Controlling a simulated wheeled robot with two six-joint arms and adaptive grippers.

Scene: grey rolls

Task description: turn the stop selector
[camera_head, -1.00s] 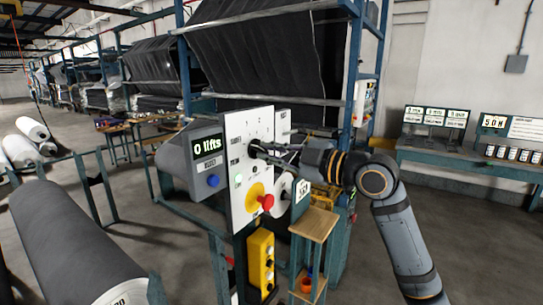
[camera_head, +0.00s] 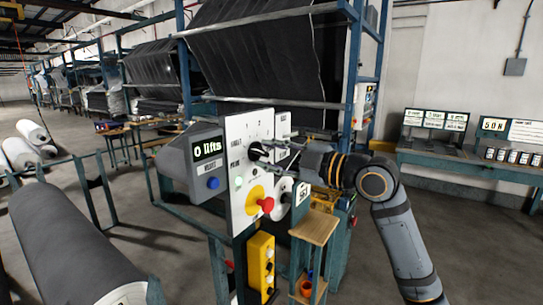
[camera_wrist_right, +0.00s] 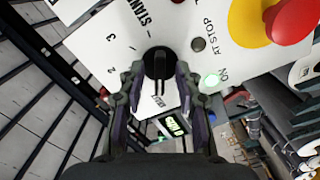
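The stop selector is a round black knob (camera_wrist_right: 159,66) on the white control panel (camera_head: 236,140), beside printed numbers. In the right wrist view its bar handle points down the picture, between my fingers. My right gripper (camera_wrist_right: 160,82) is open, with one finger on either side of the knob; I cannot tell whether they touch it. In the head view my right gripper (camera_head: 257,154) reaches the panel from the right with its fingers spread and partly covers the knob (camera_head: 256,149). My left gripper is not in view.
A red mushroom button (camera_head: 266,204) on a yellow plate sits below the knob. A display (camera_head: 207,148) reads "0 lifts", with a blue button (camera_head: 213,183) under it. A wooden stand (camera_head: 314,227) and a yellow button box (camera_head: 261,262) are below. A grey roll (camera_head: 70,245) lies left.

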